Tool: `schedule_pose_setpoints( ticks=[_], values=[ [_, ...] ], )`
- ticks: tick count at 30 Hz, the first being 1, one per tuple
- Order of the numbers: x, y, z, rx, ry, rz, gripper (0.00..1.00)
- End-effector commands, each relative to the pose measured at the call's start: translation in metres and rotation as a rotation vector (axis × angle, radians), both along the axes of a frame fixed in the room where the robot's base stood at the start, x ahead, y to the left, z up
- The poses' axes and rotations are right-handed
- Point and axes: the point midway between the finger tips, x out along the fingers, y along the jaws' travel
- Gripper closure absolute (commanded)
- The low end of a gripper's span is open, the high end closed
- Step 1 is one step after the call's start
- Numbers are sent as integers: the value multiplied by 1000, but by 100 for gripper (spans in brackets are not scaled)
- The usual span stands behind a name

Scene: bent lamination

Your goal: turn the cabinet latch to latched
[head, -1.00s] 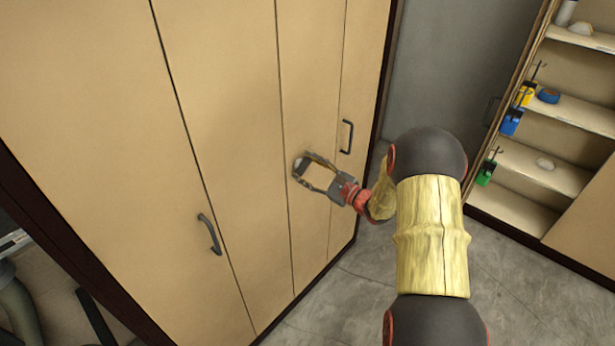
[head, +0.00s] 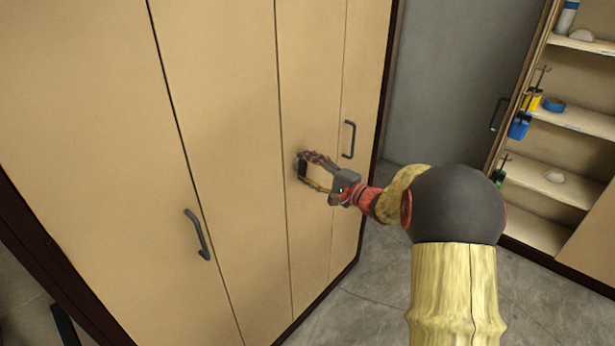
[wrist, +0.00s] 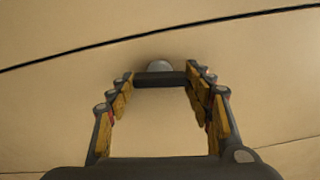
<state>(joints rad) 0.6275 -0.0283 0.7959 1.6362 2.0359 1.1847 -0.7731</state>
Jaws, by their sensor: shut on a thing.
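The cabinet latch is a dark bar on a pale round base (wrist: 160,66), set on a tan cabinet door beside a door seam. In the wrist view the bar (wrist: 160,79) spans between the fingertips and lies roughly along the nearby seam. In the head view the latch (head: 302,168) is partly hidden by the fingers. My gripper (head: 305,171) is at the door face, shut on the latch bar, with a finger at each end of it. The gripper also shows in the wrist view (wrist: 160,80).
The tan cabinet (head: 220,90) has a dark handle (head: 197,235) left of the latch and another handle (head: 349,139) to its right. An open shelf unit (head: 570,120) with small items stands at the right. Grey floor (head: 360,310) shows below.

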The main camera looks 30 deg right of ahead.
Motion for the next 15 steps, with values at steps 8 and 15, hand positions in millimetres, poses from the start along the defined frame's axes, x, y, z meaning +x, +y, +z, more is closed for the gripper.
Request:
schedule_pose_setpoints(
  ticks=[8, 15],
  values=[
    [0, 1, -1, -116, -40, 1, 74],
    [0, 1, -1, -155, -54, 1, 74]
  ],
)
